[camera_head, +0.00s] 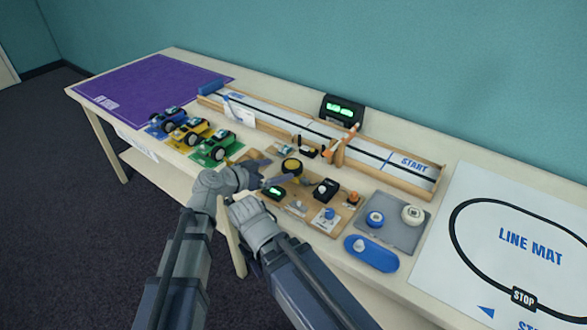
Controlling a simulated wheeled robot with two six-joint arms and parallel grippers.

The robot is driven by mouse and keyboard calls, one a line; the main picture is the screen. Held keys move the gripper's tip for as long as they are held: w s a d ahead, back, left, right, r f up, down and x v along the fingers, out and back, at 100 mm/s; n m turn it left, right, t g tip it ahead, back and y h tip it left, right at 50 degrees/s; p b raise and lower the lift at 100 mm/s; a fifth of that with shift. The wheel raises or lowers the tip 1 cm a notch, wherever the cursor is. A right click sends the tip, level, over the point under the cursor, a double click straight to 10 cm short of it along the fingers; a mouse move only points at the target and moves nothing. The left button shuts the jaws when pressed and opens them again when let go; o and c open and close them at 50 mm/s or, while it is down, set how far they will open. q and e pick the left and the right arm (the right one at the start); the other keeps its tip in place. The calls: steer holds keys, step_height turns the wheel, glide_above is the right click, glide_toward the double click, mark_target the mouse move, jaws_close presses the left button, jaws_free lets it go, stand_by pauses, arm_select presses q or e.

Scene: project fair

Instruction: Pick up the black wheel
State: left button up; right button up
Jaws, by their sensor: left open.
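A round black and yellow piece (291,166) stands on the wooden board in the middle of the table; it may be the black wheel, but it is too small to be sure. My left gripper (272,177) is open over the board's left end, just left of and in front of this piece, with its dark fingers pointing right. I cannot see anything between the fingers. My right arm's grey wrist (252,218) is in front of and below the left gripper; its fingers cannot be made out.
Blue (167,121), yellow (188,133) and green (213,147) cars with dark wheels stand left. A long wooden track (388,178) lies behind. A grey tray (392,232) with two round pieces and a blue oval piece (371,254) are right, beside the line mat (530,210).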

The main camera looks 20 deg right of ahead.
mark_target(288, 167)
arm_select(q)
steer(key=shift+w+d+f, duration=0.3)
steer(key=shift+w+d, duration=0.05)
steer(key=shift+d, duration=0.15)
steer(key=b+x, duration=0.2)
steer(key=x, duration=0.2)
steer(key=shift+f, duration=0.2)
steer(key=shift+w+d+f, duration=0.15)
steer(key=shift+w+d, duration=0.05)
steer(key=shift+d, duration=0.3)
steer(key=c, duration=1.2)
steer(key=shift+o, duration=0.2)
